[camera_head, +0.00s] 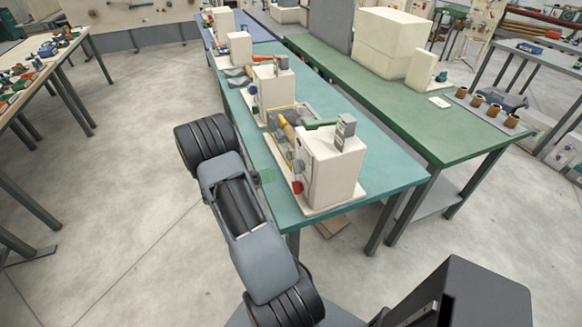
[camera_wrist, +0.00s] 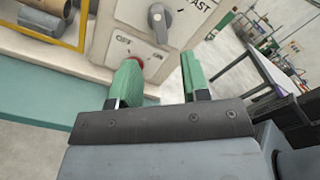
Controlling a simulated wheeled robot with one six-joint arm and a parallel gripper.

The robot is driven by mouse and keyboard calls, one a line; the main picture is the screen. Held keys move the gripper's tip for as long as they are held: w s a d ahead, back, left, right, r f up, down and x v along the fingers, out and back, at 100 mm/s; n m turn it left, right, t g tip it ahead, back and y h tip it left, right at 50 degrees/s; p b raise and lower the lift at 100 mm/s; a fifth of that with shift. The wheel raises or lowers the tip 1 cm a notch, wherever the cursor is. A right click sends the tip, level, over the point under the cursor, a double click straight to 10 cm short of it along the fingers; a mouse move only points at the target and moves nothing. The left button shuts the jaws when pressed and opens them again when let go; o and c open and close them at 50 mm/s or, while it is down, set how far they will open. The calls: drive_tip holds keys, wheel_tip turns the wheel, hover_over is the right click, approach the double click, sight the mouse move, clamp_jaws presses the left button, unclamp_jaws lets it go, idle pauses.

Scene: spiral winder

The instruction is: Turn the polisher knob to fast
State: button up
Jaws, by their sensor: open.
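The polisher knob (camera_wrist: 159,20) is a grey lever-shaped knob on the cream front panel of a machine (camera_head: 332,168). The word FAST is printed to its upper right in the wrist view, partly cut off by the edge. My gripper (camera_wrist: 160,64) has two green fingers, spread apart with nothing between them. In the wrist view the knob is above the fingertips, beyond them and apart from them.
A red button (camera_wrist: 137,63) with OFF and ON markings sits below the knob, partly behind the left finger. A yellow frame (camera_wrist: 76,28) stands left of the panel. The machine stands on a teal table (camera_head: 385,165). Open floor lies left of the table.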

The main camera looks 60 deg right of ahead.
sight(298, 167)
drive_tip(key=p+x, duration=0.1)
drive_tip(key=x, duration=0.7)
drive_tip(key=shift+p, duration=0.3)
drive_tip(key=shift+c, duration=0.4)
clamp_jaws()
